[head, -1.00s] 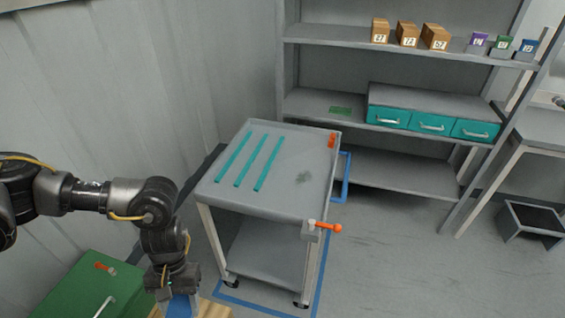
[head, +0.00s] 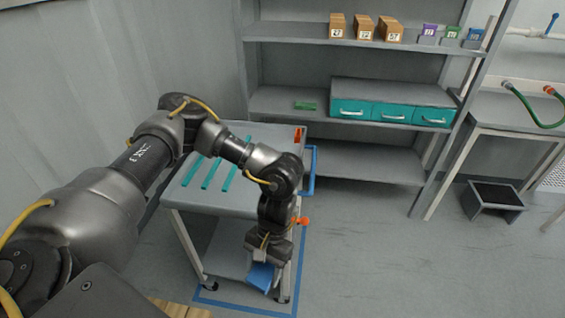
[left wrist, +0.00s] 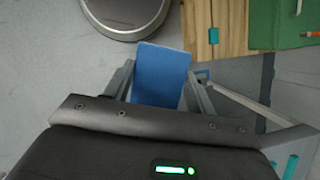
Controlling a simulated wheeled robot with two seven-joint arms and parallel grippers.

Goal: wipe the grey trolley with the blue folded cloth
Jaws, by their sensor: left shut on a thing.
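The grey trolley (head: 235,200) stands in the middle of the head view, with teal strips (head: 213,172) on the left of its top. My left arm crosses in front of the trolley and hides part of its top. My left gripper (head: 264,260) is shut on the blue folded cloth (head: 261,276), which hangs down in front of the trolley's near right side, below the level of its top. In the left wrist view the cloth (left wrist: 160,72) sits between the two fingers. My right gripper is not in view.
An orange-handled lever (head: 300,221) sticks out at the trolley's near right corner. Grey shelves (head: 290,100) with boxes and teal drawers stand behind. A green box (left wrist: 275,25) and wooden boards (left wrist: 225,40) show in the wrist view.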

